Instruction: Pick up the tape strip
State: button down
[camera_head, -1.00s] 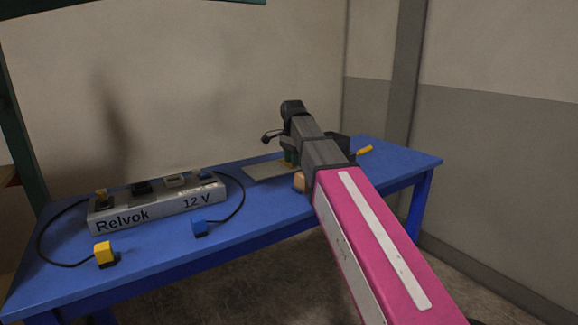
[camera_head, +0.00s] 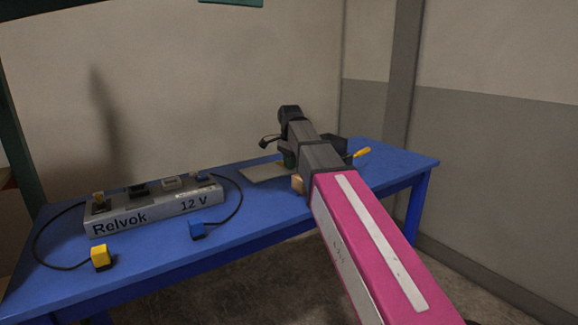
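I cannot make out a tape strip in the head view. My pink and dark grey arm reaches over the blue table (camera_head: 150,252), and its dark end is above the back of the table. My gripper (camera_head: 289,160) is mostly hidden by my own arm, so its fingers and anything between them cannot be told. A flat grey plate (camera_head: 262,173) lies on the table, just left of and partly behind my arm's end.
A grey console (camera_head: 150,212) marked "Relvok 12 V" stands on the left. Cables run from it to a yellow plug (camera_head: 100,257) and a blue plug (camera_head: 197,231). A tan block (camera_head: 297,183) and a yellow-handled item (camera_head: 361,153) are beside my arm. The table's front middle is clear.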

jog(key=r, duration=0.4)
jog(key=shift+s+a+r, duration=0.15)
jog(key=shift+s+a, duration=0.1)
jog(key=shift+s, duration=0.05)
jog(key=s+a+r, duration=0.6)
jog(key=s+a, duration=0.1)
jog(key=s, duration=0.1)
jog(key=shift+s+r, duration=0.2)
